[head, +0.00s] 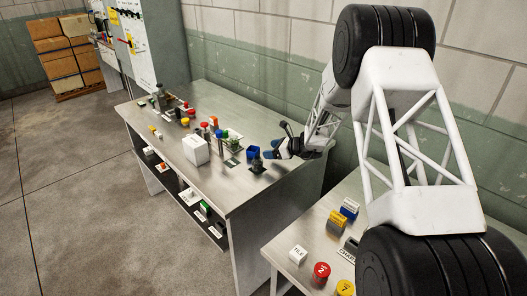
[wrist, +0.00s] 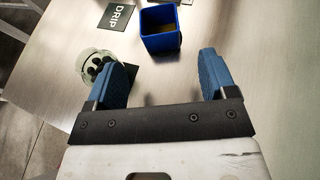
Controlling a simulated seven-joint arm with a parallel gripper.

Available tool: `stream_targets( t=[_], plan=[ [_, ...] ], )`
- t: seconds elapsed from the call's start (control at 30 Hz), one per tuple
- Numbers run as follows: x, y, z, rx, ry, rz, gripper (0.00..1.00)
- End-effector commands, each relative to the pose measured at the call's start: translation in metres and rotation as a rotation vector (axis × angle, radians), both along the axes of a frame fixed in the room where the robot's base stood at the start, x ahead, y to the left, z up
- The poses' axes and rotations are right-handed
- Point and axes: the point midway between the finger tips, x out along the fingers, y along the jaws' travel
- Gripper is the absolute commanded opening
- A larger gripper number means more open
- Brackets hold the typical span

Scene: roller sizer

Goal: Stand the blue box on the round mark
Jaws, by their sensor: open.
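A blue open-topped box (wrist: 161,42) stands upright on the metal table just beyond my gripper's fingertips in the wrist view. It also shows in the head view (head: 253,152), near the right end of the far table. My gripper (wrist: 164,70) is open, with its two blue fingers apart and nothing between them. In the head view my gripper (head: 274,151) is low over the table, just right of the box. Another blue block (head: 349,208) is on the nearer table. I cannot make out a round mark in either view.
A clear round container with dark balls (wrist: 100,68) stands by the left finger, and a DRIP card (wrist: 115,16) lies beyond it. A white block (head: 196,150) and several small items crowd the far table. Its front strip (head: 233,190) is bare.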

Motion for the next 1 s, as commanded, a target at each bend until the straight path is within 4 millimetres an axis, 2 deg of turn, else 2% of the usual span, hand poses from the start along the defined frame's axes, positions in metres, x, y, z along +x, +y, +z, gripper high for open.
stream_targets(
  t=[0.2, 0.33, 1.0],
  plan=[
    [-0.011, -0.026, 0.012, 0.000, -0.001, -0.002, 0.78],
    [-0.014, -0.034, 0.015, 0.000, 0.000, -0.001, 0.78],
    [-0.016, -0.039, 0.018, 0.000, -0.001, 0.000, 0.78]
  ],
)
